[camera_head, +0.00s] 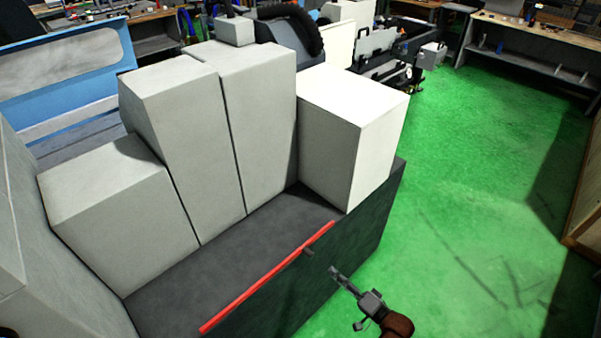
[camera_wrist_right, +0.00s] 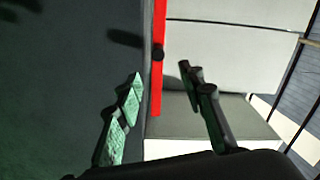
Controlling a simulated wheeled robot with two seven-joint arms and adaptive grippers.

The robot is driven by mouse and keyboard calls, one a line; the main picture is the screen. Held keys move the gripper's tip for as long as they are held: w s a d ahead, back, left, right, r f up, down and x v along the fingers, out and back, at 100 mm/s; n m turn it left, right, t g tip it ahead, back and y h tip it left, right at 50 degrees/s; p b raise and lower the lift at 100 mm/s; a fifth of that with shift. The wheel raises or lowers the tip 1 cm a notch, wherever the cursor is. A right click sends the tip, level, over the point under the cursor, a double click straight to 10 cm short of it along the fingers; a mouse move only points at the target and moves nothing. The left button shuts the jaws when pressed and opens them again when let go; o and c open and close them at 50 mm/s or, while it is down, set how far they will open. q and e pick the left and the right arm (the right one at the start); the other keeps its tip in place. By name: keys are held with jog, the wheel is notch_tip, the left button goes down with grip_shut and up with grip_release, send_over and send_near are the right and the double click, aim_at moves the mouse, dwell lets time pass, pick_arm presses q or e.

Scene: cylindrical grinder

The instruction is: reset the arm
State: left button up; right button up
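My right gripper (camera_head: 337,273) is in front of the dark side of the grinder (camera_head: 345,250), beside its red strip (camera_head: 265,279) and a small dark knob (camera_head: 309,252). In the right wrist view my right gripper (camera_wrist_right: 163,76) has its two fingers apart with nothing held between them. The red strip (camera_wrist_right: 157,95) and the knob (camera_wrist_right: 158,52) show beyond the gap, and the gripper appears clear of them. My left gripper is not seen in either view.
Large grey machine covers (camera_head: 190,130) and a white box-shaped cover (camera_head: 350,135) rise behind the strip. Green floor (camera_head: 470,200) lies open to the right. A workbench (camera_head: 530,45) stands at the back right and a wooden piece (camera_head: 585,215) at the right edge.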

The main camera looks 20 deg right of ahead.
jog(key=s+d+f+n+g+h, duration=0.15)
jog(key=d+f, duration=0.25)
jog(key=f, duration=0.6)
jog(key=s+d+f+n+g+h, duration=0.1)
jog(key=s+d+f+n+h, duration=0.2)
jog(key=f, duration=0.6)
jog(key=s+d+f+g+h, duration=0.1)
jog(key=s+d+f+g, duration=0.2)
jog(key=f, duration=0.5)
jog(key=s+d+f+g+h, duration=0.1)
jog(key=s+d+f+h, duration=0.15)
jog(key=s+f, duration=0.4)
jog(key=s+a+f+n+g, duration=0.1)
jog(key=s+f+g, duration=0.1)
jog(key=s+f, duration=0.4)
jog(key=s+a+f+n+g, duration=0.2)
jog(key=s+f, duration=0.4)
jog(key=s, duration=0.9)
jog(key=s+a+f+n+g+h, duration=0.1)
jog(key=s+f+g, duration=0.3)
jog(key=s, duration=0.7)
jog(key=shift+a+f+n, duration=0.6)
jog(key=shift+f+n, duration=0.15)
jog(key=shift+f, duration=0.15)
jog(key=shift+s, duration=0.1)
